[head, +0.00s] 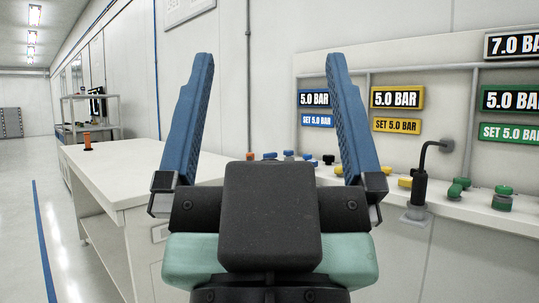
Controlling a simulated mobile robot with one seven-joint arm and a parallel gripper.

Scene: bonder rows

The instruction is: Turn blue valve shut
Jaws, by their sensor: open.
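My gripper (270,60) is open and empty in the middle of the head view, its two blue fingers spread and pointing up and away. Small blue knobs (289,155) sit on the far bench, beyond and between the fingers. They are too small to tell which is the valve handle or how it is turned. The lower part of that area is hidden by my gripper's body. Above them on the wall, a blue-framed display (317,98) reads 5.0 BAR, over a blue plate (317,120) reading SET 5.0 BAR. My gripper is apart from all of them.
Yellow (397,97) and green (510,98) displays also read 5.0 BAR; a white-framed one (511,43) reads 7.0 BAR. Green valves (502,198) and a black bent lever (420,180) stand on the right bench. A white table (140,175) is at left, with open floor (70,230) beyond.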

